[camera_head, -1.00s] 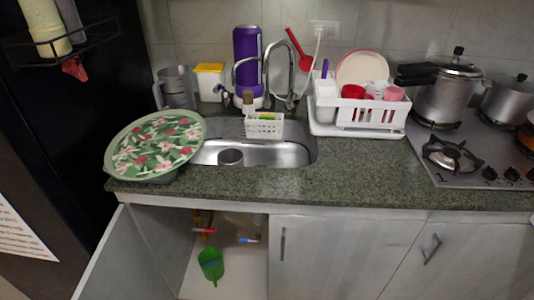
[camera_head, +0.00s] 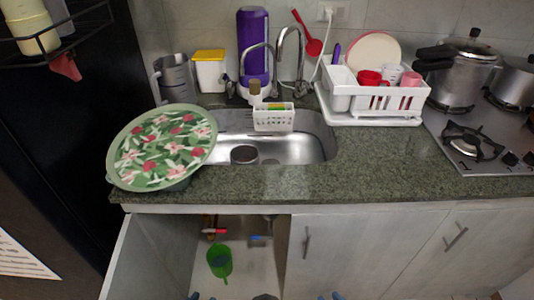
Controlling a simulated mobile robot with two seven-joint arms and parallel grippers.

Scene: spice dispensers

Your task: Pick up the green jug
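The green jug (camera_head: 220,261) stands on the floor of the open cabinet under the sink, near the left door. It looks upright with its open top towards me; the inside of it looks dark. Nothing covers it.
The open cabinet door (camera_head: 146,258) stands to the left of the jug, and a closed door (camera_head: 345,255) is to the right. Pipes with red and blue parts hang behind the jug. Above are the counter (camera_head: 380,180), sink (camera_head: 295,149) and dish rack (camera_head: 385,100).

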